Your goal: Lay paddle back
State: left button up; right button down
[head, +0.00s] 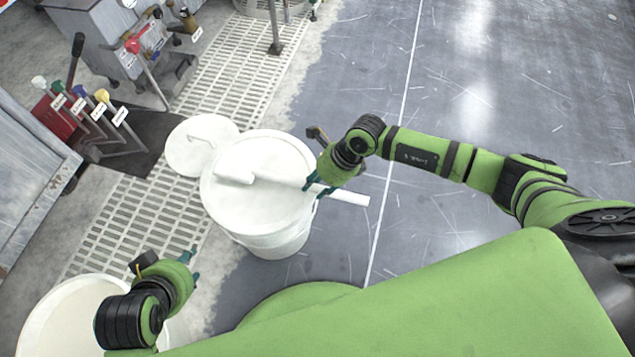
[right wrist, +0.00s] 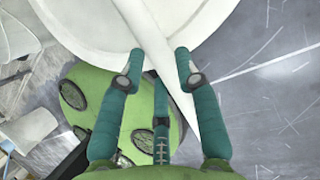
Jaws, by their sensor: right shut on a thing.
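The white paddle (head: 275,182) lies across the top of a white bucket (head: 268,243), its wide end over the pale surface inside. Its handle sticks out past the right rim. My right gripper (head: 316,187) is shut on the handle at that rim. In the right wrist view the paddle (right wrist: 207,125) runs slantwise between the fingers of my right gripper (right wrist: 158,68), with the bucket's white rim behind. My left gripper (head: 194,266) is apart from the paddle, at lower left near a second white bucket (head: 40,318); its fingers look spread and empty.
A round white lid (head: 184,157) with a handle lies on the floor grating (head: 130,222) against the bucket's left side. Levers with coloured knobs (head: 101,96) and grey machines (head: 85,30) stand at upper left. The grey floor (head: 520,85) at right is clear.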

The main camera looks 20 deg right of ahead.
jog(key=c, duration=0.8)
grip_release()
jog(key=v, duration=1.2)
